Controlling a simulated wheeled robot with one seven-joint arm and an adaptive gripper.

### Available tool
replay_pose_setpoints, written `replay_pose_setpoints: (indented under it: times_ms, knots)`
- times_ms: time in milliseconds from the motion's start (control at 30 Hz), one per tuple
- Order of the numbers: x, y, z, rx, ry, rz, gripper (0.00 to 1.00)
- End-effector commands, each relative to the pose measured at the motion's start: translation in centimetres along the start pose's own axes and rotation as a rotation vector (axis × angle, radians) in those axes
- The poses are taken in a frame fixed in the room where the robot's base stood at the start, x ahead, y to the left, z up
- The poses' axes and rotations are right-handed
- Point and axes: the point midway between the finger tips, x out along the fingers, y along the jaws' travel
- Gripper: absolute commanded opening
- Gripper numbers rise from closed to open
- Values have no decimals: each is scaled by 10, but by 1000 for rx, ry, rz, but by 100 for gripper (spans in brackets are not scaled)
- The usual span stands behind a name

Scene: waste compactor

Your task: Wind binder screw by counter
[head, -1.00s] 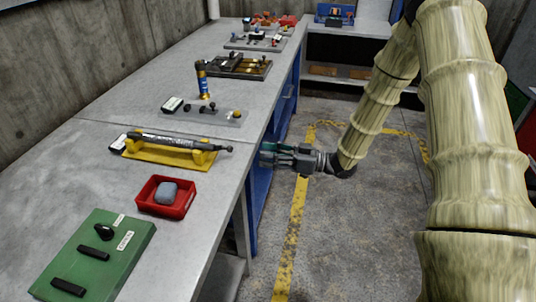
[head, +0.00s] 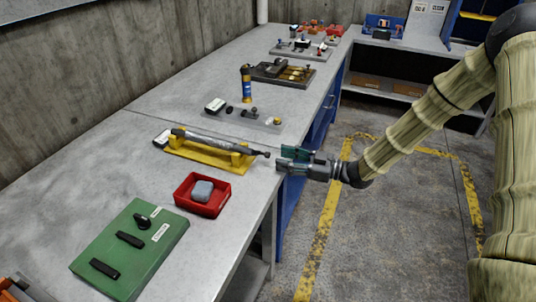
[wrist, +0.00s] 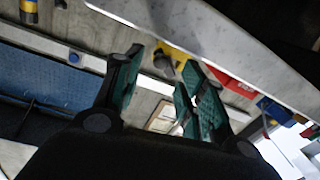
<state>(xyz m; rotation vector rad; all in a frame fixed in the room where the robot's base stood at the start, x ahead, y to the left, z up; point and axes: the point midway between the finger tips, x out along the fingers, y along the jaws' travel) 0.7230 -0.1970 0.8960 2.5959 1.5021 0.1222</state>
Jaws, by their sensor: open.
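The binder screw is a dark grey rod (head: 209,141) lying in a yellow cradle (head: 190,151) on the workbench. Its thin end, with a small dark knob (head: 266,154), points right toward the bench edge. A small counter box with a pale face (head: 161,139) sits at the rod's left end. My gripper (head: 279,158) is open and empty at the bench edge, pointing left, with its fingertips just right of the knob. In the wrist view, the yellow cradle (wrist: 172,50) and the knob end show beyond and between my open green-padded fingers (wrist: 155,88); contact is not visible.
A red tray (head: 186,204) with a grey-blue block (head: 202,190) and a green panel (head: 150,262) lie nearer. The floor right of the bench is open, with yellow lines (head: 325,222).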

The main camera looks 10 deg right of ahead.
Motion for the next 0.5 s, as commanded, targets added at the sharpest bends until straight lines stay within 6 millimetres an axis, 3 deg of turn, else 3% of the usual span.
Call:
replay_pose_setpoints:
  times_ms: [200,500]
  knots:
    - [34,-1,-1,1,0,-1,41]
    - [57,0,0,1,0,0,41]
